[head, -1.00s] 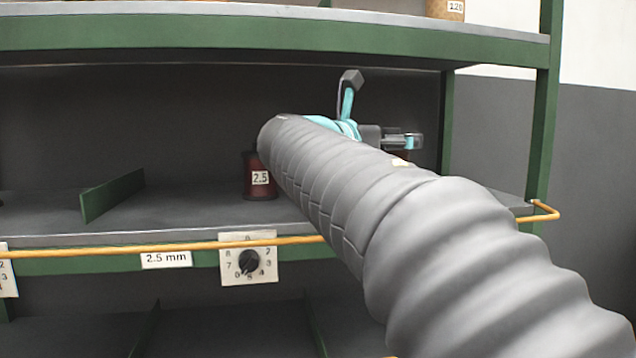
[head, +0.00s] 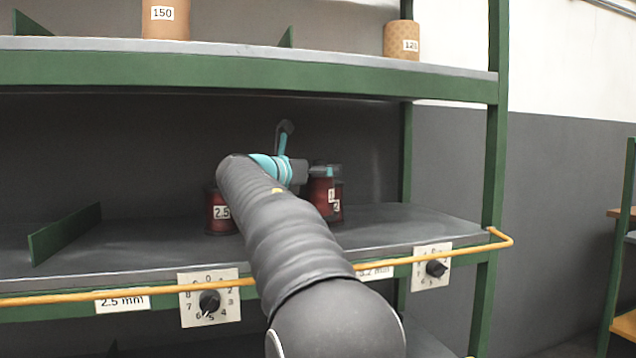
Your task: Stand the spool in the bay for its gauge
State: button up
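My gripper (head: 322,172) is at the end of my arm, over the right part of the middle shelf. Its fingers are at the top of a dark red spool (head: 319,190) with a white label reading "1", the rest unclear. Another dark red spool (head: 338,214) with a label that seems to read "2" shows close behind or beside it, partly hidden. I cannot tell whether the fingers are closed on a spool. A dark red spool marked "2.5" (head: 214,226) stands on the shelf left of my arm, partly covered by it. Tags read "2.5 mm" (head: 122,301) and, partly hidden, seemingly "3.2 mm" (head: 377,272).
A yellow rail (head: 440,252) runs along the shelf's front edge. A green divider (head: 62,236) stands at left. Dials (head: 209,302) and (head: 436,268) sit below the rail. Tan spools marked "150" (head: 166,28) and "12…" (head: 401,32) stand on the upper shelf.

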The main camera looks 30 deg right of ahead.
aim_at(319, 183)
jog(key=shift+w+f+b, duration=0.1)
jog(key=shift+f+b, duration=0.45)
jog(key=shift+f, duration=1.15)
jog(key=shift+f, duration=0.1)
jog(key=o, duration=1.5)
jog(key=shift+f, duration=0.1)
jog(key=shift+r, duration=0.2)
jog(key=v, duration=1.2)
